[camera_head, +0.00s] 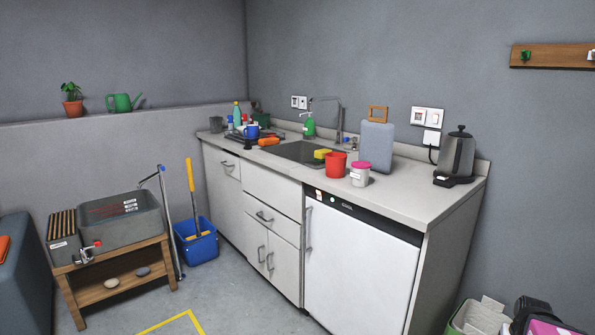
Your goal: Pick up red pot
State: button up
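The red pot (336,165) is a small, plain red, cup-shaped container. It stands upright on the light counter (405,197), to the right of the sink. A white jar with a pink lid (360,174) stands close to its right. A yellow and green sponge (322,154) lies to its left by the sink edge. A terracotta pot with a plant (73,108) stands on the ledge at the far left. My gripper is not in view.
A grey board (376,146) stands behind the red pot, and a kettle (457,155) is at the counter's right end. The sink (297,152) has a tall faucet. Below are drawers and a white appliance (358,265). A blue bucket (197,241) stands on the floor.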

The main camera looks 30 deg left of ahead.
aim_at(336, 162)
jog(key=u, duration=1.45)
